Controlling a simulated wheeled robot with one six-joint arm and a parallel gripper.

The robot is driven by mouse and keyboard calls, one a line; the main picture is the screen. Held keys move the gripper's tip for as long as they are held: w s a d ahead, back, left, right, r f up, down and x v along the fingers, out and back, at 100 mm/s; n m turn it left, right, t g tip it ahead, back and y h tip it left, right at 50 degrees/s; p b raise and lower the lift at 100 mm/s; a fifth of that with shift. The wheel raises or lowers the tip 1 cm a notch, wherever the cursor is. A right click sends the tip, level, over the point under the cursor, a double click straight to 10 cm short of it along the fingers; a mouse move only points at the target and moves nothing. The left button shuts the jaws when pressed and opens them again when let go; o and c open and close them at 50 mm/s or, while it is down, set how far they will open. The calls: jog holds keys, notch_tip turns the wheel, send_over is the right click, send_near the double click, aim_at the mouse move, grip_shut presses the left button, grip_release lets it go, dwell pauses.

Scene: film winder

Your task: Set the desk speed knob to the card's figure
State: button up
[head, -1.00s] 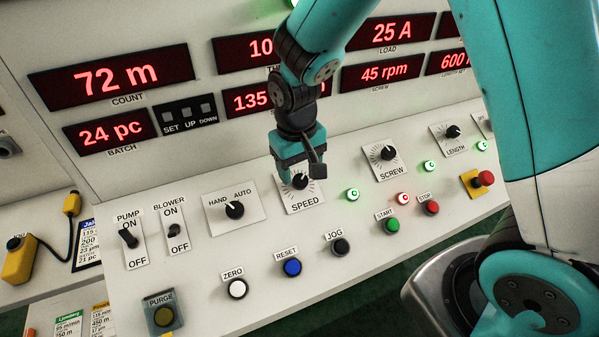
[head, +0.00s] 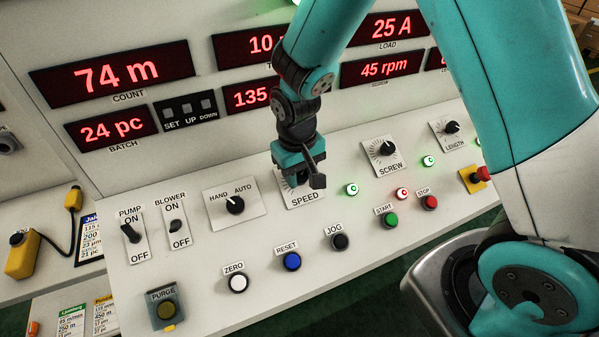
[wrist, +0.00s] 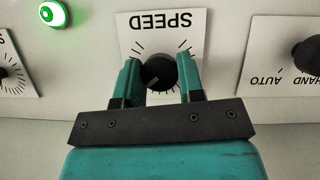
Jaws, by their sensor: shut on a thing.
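The black speed knob (wrist: 159,74) sits on its white SPEED plate (wrist: 190,25), with tick marks around it. In the wrist view my gripper (wrist: 158,78) has one teal finger on each side of the knob and is shut on it. In the head view my gripper (head: 297,175) covers most of the knob on the SPEED plate (head: 304,199). Job cards (head: 72,318) lie at the lower left, partly cut off; one reads Ljunberg with a figure in m/min that is hard to read. The display at 135 (head: 252,96) is partly hidden by my arm.
The SCREW knob (head: 384,149) and a lit green lamp (head: 352,189) are close to the right of my gripper. The HAND/AUTO switch (head: 235,204) is to its left. JOG (head: 339,241), RESET (head: 292,261) and START (head: 390,220) buttons lie in front.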

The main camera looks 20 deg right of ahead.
jog(key=shift+n, duration=0.3)
jog(key=shift+a+n+t+h+b, duration=0.1)
jog(key=shift+n+t+h+b, duration=0.1)
jog(key=shift+n+h, duration=0.6)
jog(key=shift+a+n+t+h+b, duration=0.1)
jog(key=shift+n+t+h, duration=0.15)
jog(key=shift+n, duration=1.05)
jog(key=o, duration=0.9)
jog(key=b+v, duration=0.3)
jog(key=v, duration=1.4)
jog(key=shift+a+r, duration=0.15)
jog(key=shift+r, duration=0.05)
